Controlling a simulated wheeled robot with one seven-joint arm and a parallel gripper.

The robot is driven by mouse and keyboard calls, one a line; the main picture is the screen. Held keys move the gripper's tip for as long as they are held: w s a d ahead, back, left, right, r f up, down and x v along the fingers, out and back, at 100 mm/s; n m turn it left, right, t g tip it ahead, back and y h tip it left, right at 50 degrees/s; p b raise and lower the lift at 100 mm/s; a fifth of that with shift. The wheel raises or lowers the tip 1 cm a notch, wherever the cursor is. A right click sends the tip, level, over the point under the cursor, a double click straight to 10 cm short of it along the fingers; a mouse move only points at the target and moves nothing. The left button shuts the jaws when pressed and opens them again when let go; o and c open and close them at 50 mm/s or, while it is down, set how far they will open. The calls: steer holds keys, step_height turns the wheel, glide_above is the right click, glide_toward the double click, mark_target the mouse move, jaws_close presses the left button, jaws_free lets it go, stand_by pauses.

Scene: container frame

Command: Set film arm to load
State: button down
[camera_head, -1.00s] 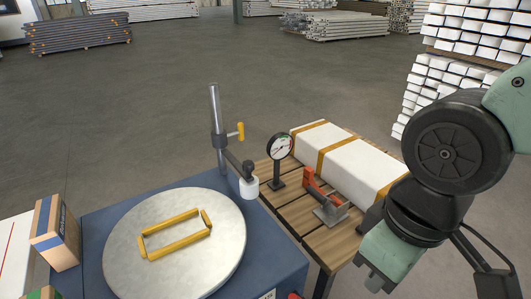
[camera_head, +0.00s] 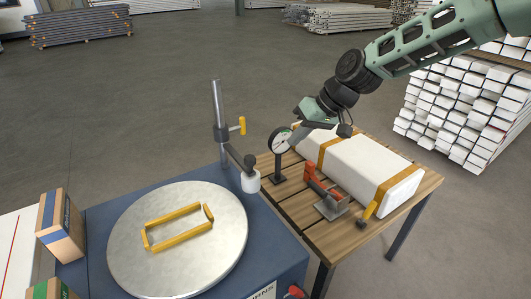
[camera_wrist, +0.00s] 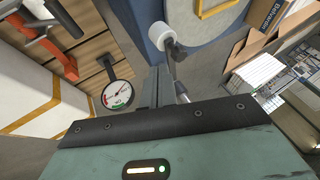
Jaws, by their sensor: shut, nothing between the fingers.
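The film arm (camera_head: 237,160) is a short dark arm on an upright grey post (camera_head: 216,105), ending in a white roller (camera_head: 250,182) beside the turntable. A yellow handle (camera_head: 242,126) sticks out to the right from the collar on the post. The white roller also shows in the wrist view (camera_wrist: 161,37), with the dark arm partly hidden behind my gripper. My gripper (camera_head: 294,141) is shut and empty, beside the dial gauge and to the right of the post, apart from the film arm. No load marking is readable.
The round turntable (camera_head: 125,230) bears a yellow frame (camera_head: 180,238). Boxes (camera_head: 60,226) stand at left.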

steer(key=w, duration=0.1)
steer(key=w+d, duration=0.1)
steer(key=w, duration=0.1)
steer(key=shift+w+d+f+m+t+y, duration=0.1)
steer(key=shift+w+d+m+t+y, duration=0.1)
steer(key=shift+w+m+t+y, duration=0.15)
steer(key=shift+a+f, duration=0.1)
steer(key=a+f+p, duration=0.3)
steer(key=a+f, duration=0.5)
steer(key=a, duration=0.1)
steer(key=shift+a+p, duration=0.2)
steer(key=shift+p, duration=0.1)
steer(key=shift+a, duration=0.1)
